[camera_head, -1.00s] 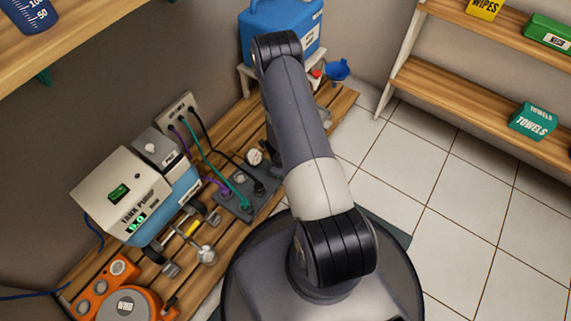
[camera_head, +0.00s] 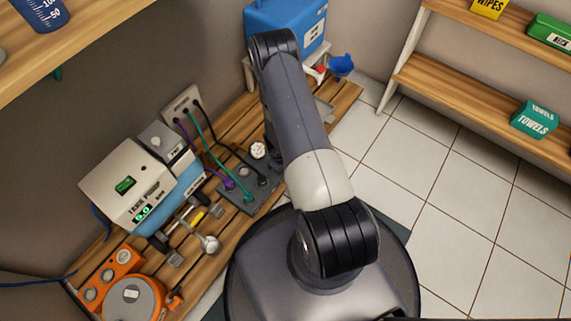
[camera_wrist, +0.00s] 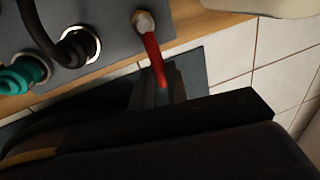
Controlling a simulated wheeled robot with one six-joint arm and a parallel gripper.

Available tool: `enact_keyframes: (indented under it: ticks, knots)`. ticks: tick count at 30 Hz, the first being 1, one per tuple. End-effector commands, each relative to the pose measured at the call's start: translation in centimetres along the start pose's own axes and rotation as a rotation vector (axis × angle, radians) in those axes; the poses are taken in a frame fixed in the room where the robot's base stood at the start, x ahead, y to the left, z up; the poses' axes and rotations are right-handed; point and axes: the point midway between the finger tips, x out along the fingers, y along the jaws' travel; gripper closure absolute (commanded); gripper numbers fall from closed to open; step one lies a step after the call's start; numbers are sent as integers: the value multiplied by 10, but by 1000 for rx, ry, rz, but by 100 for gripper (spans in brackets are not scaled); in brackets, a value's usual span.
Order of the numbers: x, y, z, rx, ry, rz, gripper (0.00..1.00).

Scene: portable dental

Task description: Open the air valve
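In the wrist view, a red lever (camera_wrist: 152,52) sticks out from a round metal fitting (camera_wrist: 143,20) at the edge of a grey panel (camera_wrist: 110,38). I take this lever to be the air valve handle. My gripper (camera_wrist: 165,85) is at the lever's free end, and the red tip reaches down to or between the fingers. I cannot tell whether they close on it. In the head view the grey panel (camera_head: 234,197) lies on the wooden bench, left of my arm. My arm hides the gripper and the lever there.
A black plug (camera_wrist: 77,46) and a teal plug (camera_wrist: 28,72) sit in the panel beside the lever. Tiled floor (camera_head: 450,190) is clear on the right.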

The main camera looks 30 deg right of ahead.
Motion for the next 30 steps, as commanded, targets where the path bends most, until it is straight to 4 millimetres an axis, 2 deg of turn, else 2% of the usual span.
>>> enact_keyframes:
  ticks: [1, 7, 16, 20, 27, 30]
  knots:
    - [0, 0, 0, -1, 0, 1, 80]
    - [0, 0, 0, -2, 0, 0, 65]
    - [-5, 0, 0, -3, -1, -1, 65]
    - [-24, -1, 1, -4, -1, -1, 65]
    - [-75, -1, 1, -3, -1, -1, 65]
    - [-91, -1, 0, -3, -1, 0, 65]
